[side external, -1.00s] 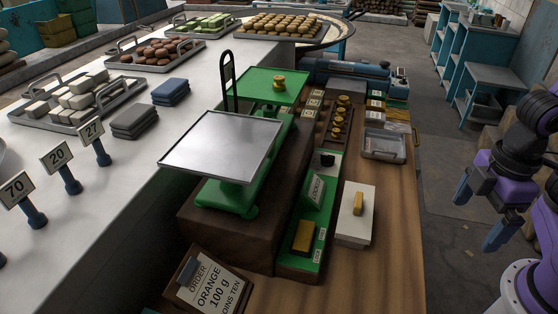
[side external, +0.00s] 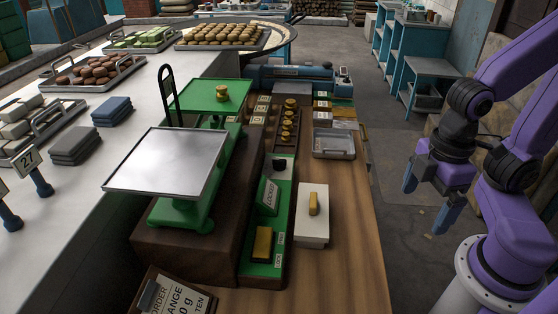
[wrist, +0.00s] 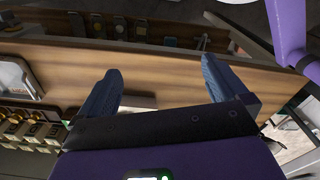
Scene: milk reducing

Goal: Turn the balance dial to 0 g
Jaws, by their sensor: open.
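I cannot tell which part is the dial, and no 0 g mark is readable. My gripper (side external: 430,200) is open and empty, right of the wooden bench and apart from the balance. Its fingers also show in the wrist view (wrist: 162,92), with nothing between them.
A white block with a brass piece (side external: 312,228) and a metal tray (side external: 334,144) lie on the wooden bench (side external: 340,265). A row of brass weights (side external: 288,125) stands behind the panel. An order card (side external: 178,297) stands in front. The bench's right edge is clear.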

